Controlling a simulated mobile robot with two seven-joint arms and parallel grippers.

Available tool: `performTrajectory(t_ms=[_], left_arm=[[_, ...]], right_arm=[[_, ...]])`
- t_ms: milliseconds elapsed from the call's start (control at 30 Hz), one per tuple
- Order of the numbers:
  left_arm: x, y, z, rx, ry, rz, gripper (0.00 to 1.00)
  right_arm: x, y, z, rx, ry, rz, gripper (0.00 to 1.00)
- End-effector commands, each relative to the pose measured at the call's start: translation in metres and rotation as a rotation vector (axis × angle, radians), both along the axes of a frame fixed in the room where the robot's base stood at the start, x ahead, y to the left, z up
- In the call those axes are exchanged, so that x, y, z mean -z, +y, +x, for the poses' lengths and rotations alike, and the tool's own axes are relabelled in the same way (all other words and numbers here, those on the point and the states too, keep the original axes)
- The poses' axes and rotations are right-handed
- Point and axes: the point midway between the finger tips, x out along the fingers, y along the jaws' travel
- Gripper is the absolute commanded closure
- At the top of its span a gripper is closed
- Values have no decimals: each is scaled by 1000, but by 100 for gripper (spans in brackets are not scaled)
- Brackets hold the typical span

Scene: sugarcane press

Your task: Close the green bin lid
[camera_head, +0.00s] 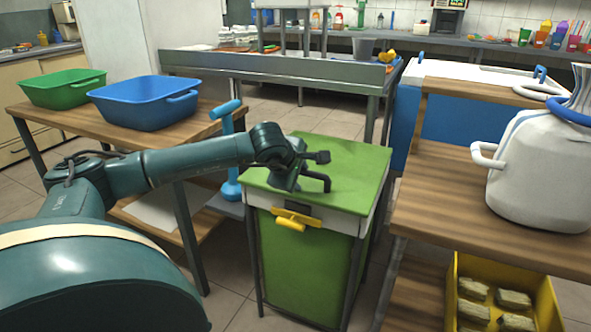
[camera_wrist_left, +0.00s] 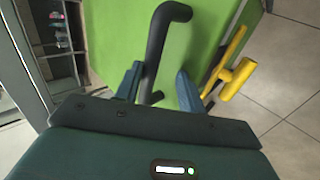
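The green bin (camera_head: 305,262) stands on the floor in the middle of the head view. Its green lid (camera_head: 358,158) lies roughly flat across the top; I cannot tell whether it is fully seated. A black bar handle (camera_head: 322,180) is on the lid. My left gripper (camera_head: 292,178) is low over the lid at this handle. In the left wrist view the gripper (camera_wrist_left: 159,84) has its fingers apart, with the black handle (camera_wrist_left: 157,45) between them, nearer the left finger. A yellow handle (camera_head: 290,221) is on the bin's front. My right gripper is not in view.
A wooden table (camera_head: 92,128) at left holds a green tub (camera_head: 60,92) and a blue tub (camera_head: 145,108). A blue pump-like tool (camera_head: 229,150) stands between table and bin. At right, a wooden table (camera_head: 428,190) carries a white pot (camera_head: 540,165), above a yellow crate (camera_head: 548,300).

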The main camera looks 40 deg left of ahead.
Motion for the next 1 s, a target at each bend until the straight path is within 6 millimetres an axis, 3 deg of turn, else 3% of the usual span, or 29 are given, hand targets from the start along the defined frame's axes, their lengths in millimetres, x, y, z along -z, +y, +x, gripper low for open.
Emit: performTrajectory(t_ms=[33,167,333,600,1000], left_arm=[[8,-3,-7,2,31,-3,62],[-7,-6,-19,3,31,-1,62],[-40,-13,-42,2,20,3,62],[-81,-24,-74,0,7,4,62],[-96,-28,-86,-1,2,0,62]], right_arm=[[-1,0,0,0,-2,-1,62],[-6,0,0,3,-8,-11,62],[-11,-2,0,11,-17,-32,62],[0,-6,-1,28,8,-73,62],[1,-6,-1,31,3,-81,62]])
